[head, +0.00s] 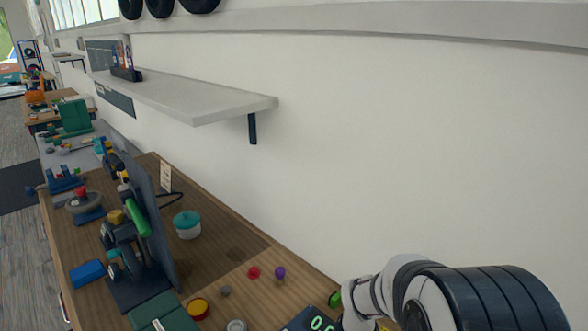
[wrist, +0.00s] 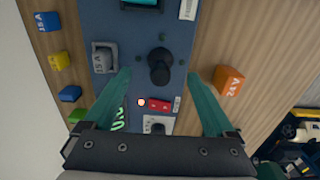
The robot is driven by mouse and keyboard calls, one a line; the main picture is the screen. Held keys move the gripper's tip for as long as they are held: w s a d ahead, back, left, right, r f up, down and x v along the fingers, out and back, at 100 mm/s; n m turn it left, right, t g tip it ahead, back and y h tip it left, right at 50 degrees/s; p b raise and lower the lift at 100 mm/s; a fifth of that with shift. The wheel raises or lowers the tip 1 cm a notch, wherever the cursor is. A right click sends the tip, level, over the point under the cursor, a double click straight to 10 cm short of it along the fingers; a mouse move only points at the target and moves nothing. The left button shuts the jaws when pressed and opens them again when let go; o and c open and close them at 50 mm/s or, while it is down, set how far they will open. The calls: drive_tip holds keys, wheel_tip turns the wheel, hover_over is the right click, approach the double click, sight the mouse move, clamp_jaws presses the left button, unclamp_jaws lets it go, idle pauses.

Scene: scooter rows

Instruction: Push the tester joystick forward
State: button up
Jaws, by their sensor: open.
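In the wrist view the tester (wrist: 125,40) is a dark blue-grey panel on the wooden bench. Its joystick (wrist: 160,67) is a black round knob near the middle of the picture. My gripper (wrist: 159,76) is open, with its two teal fingers apart. The joystick shows between the fingertips, with a gap to each side. I cannot tell how high the fingertips are above the panel. In the head view only a corner of the tester (head: 307,320) with green digits shows; the joystick is hidden there.
An orange 24V block (wrist: 228,81) stands just right of the right finger. Yellow (wrist: 59,60) and blue (wrist: 70,93) blocks lie left of the tester. A grey fuse-like piece (wrist: 104,58) sits on the panel. In the head view a wall shelf (head: 190,97) overhangs the bench.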

drive_tip(key=shift+w+d, duration=0.15)
drive_tip(key=shift+d, duration=0.05)
drive_tip(key=shift+w+d, duration=1.15)
drive_tip(key=shift+w, duration=0.05)
drive_tip(key=shift+s+a, duration=0.1)
drive_tip(key=shift+s, duration=0.05)
idle(0.6)
drive_tip(key=shift+s+a, duration=1.25)
drive_tip(key=shift+r, duration=3.5)
